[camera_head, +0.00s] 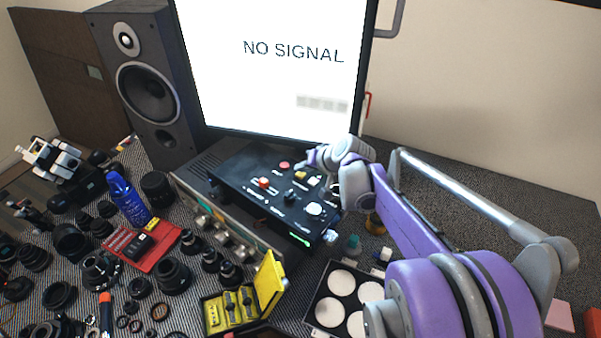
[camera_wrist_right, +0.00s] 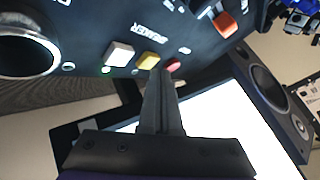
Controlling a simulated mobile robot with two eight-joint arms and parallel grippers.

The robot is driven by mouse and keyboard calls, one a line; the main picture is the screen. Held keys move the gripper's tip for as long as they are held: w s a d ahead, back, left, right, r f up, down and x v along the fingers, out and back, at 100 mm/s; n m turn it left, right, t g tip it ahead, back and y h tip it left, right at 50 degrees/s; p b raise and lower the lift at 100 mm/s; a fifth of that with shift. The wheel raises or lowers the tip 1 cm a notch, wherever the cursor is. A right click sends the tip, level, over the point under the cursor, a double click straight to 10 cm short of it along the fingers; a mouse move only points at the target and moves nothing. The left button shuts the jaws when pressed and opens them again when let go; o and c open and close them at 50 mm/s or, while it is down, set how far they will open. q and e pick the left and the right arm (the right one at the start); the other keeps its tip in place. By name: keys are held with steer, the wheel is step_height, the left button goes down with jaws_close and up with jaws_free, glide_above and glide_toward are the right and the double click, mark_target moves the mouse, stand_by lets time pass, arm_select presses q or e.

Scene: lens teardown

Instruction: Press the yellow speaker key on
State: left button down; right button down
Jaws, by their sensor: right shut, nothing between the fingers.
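The yellow key (camera_head: 301,175) sits on the black control box (camera_head: 235,181), between a red key (camera_head: 284,165) and a white key (camera_head: 314,180). In the right wrist view the yellow key (camera_wrist_right: 150,60) is close to the tips of my right gripper (camera_wrist_right: 160,73). The gripper is shut and empty, its tips just beside the yellow and red keys; I cannot tell whether they touch. A small green light (camera_wrist_right: 106,70) glows by the white key; the small lamp (camera_wrist_right: 135,71) by the yellow key looks pale. In the head view my right gripper (camera_head: 313,158) hovers at the box's back right. My left gripper is out of view.
An orange-red switch (camera_head: 264,183) and a black knob (camera_head: 288,194) are on the same panel. A monitor (camera_head: 270,70) reading NO SIGNAL stands behind, with a speaker (camera_head: 148,85) to its left. Lens parts crowd the table's left and front.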

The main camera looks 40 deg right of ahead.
steer(key=shift+f, duration=0.15)
stand_by(0.4)
steer(key=shift+f, duration=0.35)
steer(key=shift+r, duration=0.55)
steer(key=shift+f, duration=0.1)
